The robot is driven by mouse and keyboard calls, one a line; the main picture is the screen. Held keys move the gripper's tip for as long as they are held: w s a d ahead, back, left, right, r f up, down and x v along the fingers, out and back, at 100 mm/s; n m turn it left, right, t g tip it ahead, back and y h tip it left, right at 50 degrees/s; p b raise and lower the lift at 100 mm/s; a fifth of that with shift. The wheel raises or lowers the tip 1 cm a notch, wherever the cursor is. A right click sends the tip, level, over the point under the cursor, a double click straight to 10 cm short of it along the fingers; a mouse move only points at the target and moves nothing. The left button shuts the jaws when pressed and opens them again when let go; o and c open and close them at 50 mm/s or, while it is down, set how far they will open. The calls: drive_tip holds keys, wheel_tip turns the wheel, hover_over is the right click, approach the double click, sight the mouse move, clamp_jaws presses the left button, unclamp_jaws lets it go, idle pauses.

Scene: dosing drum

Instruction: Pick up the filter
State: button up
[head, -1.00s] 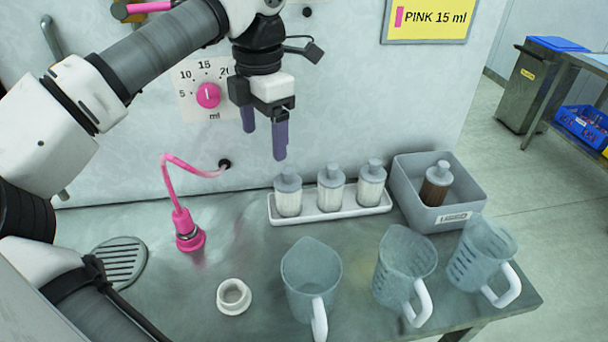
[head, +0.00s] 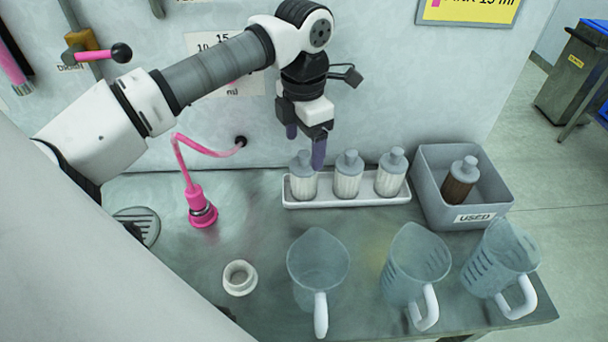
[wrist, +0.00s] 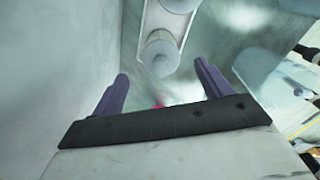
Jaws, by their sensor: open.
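Three pale ribbed filters with grey caps stand upright in a row on a white tray (head: 350,203) in the head view: the left filter (head: 304,183), the middle filter (head: 347,180) and the right filter (head: 391,178). A brown filter (head: 457,190) leans in a grey bin labelled USED (head: 430,203). My gripper (head: 305,146) is open and empty, its purple fingers pointing down at the left filter's top. In the wrist view, a capped filter (wrist: 160,53) lies just beyond and between the open fingertips (wrist: 161,75). I cannot tell whether the fingers touch it.
Three clear jugs (head: 318,265) with white handles stand along the bench front. A white ring-shaped cup (head: 239,277) and a pink nozzle on a hose (head: 202,207) are to the left. A grey wall panel rises close behind the tray.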

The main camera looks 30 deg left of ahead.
sight(305, 153)
wheel_tip(305, 153, down, 5)
drive_tip(key=shift+p, duration=0.75)
drive_tip(key=c, duration=1.3)
drive_tip(key=shift+c, duration=0.2)
drive_tip(key=shift+r, duration=0.15)
